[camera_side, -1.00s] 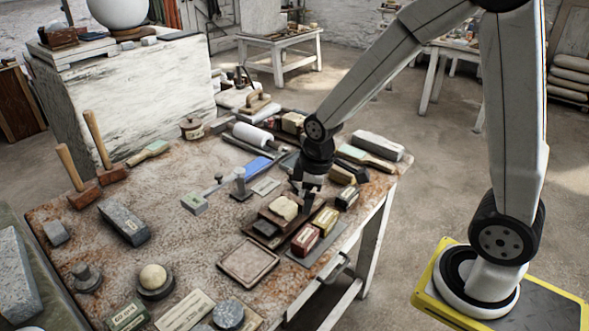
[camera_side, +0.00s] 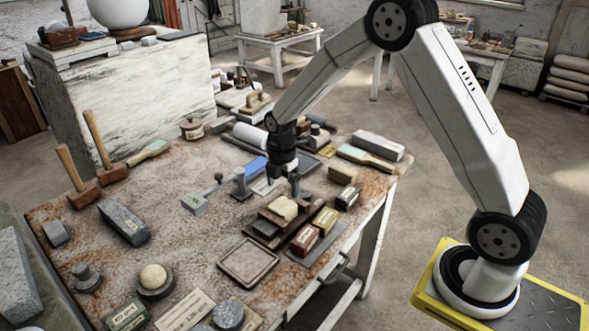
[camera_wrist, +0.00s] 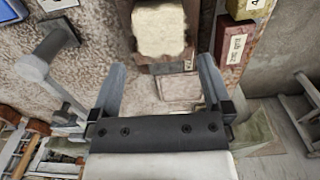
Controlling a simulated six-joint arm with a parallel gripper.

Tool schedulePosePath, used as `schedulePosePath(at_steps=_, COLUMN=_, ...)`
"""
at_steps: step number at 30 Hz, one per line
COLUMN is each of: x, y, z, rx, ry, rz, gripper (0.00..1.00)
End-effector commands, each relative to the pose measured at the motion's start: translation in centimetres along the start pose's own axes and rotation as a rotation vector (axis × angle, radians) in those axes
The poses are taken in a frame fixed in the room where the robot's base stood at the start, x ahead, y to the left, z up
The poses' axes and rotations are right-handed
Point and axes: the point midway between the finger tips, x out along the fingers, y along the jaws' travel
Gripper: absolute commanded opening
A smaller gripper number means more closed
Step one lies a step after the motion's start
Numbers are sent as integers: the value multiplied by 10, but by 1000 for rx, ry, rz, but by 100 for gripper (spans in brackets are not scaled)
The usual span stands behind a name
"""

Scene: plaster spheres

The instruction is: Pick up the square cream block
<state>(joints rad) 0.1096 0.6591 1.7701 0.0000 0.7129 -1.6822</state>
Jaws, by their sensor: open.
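The square cream block (camera_side: 284,207) lies on a dark brown wooden tray (camera_side: 262,243) near the right side of the worktable. In the wrist view the cream block (camera_wrist: 159,30) is at the top middle, with rough, uneven edges. My gripper (camera_side: 283,187) is open and empty, over the table just behind the tray in the side view. In the wrist view my gripper's fingers (camera_wrist: 162,68) are spread apart, and the block lies beyond their tips, touching neither. The exact height of the fingertips is hard to tell.
A small dark block (camera_side: 266,229) sits beside the cream block. A red box (camera_side: 304,241), a yellow box (camera_side: 326,221) and a dark box (camera_side: 347,197) stand to its right. A grey metal stand (camera_side: 241,184) is left of my gripper. A flat square tile (camera_side: 248,262) lies in front.

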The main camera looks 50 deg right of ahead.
Motion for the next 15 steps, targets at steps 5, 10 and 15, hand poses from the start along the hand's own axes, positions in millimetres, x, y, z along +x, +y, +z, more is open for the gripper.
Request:
schedulePosePath(at_steps=5, x=3, y=0, z=0, rx=0, ry=0, rz=-1, gripper=100)
schedulePosePath(at_steps=10, x=16, y=0, z=0, rx=1, ry=0, rz=-2, gripper=100)
schedulePosePath(at_steps=15, x=25, y=0, z=0, rx=1, ry=0, rz=0, gripper=100)
